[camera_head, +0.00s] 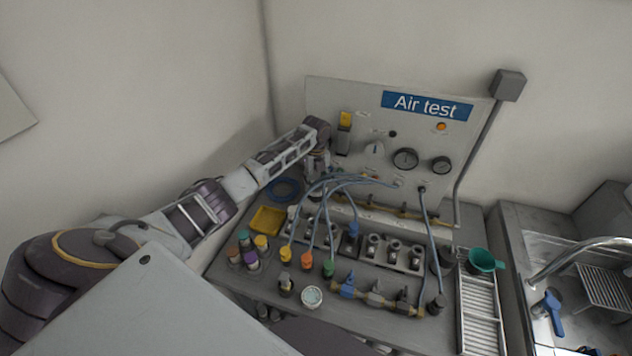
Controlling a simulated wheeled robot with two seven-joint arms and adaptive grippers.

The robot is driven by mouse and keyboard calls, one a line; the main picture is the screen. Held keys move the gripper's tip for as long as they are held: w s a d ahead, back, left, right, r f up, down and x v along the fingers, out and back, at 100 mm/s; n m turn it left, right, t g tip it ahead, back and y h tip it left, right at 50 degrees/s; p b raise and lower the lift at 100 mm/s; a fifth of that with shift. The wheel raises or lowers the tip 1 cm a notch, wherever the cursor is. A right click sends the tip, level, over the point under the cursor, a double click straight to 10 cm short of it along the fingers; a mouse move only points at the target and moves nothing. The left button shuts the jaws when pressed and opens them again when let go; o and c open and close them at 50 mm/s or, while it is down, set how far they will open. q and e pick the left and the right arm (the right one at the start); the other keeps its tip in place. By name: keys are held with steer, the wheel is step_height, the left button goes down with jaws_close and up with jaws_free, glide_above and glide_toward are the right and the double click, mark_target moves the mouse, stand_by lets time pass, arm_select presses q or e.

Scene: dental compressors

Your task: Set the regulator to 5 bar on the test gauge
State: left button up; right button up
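The grey Air test panel (352,95) stands upright at the back of the bench. It carries a larger round gauge (405,158) and a smaller one (441,165); their needles are too small to read. A round grey knob (375,149) with a pale mark is left of the larger gauge. A yellow-topped grey unit (345,120) is further left; I cannot tell which is the regulator. My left gripper (316,178) hangs at the panel's lower left, apart from the knob. Its fingers are too small to tell open or shut. My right gripper is not in view.
Blue hoses (340,182) arch over the bench in front of the panel. Several colour-capped fittings, a yellow tray (267,220) and a white cup (312,296) crowd the bench. A green funnel (482,261) and a sink (560,270) are on the right.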

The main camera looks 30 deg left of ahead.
arm_select(q)
steer(key=shift+w+r+m, duration=0.1)
steer(key=shift+m, duration=0.7)
steer(key=o, duration=1)
steer(key=shift+r, duration=0.75)
step_height(320, 180, up, 10)
steer(key=shift+r, duration=0.2)
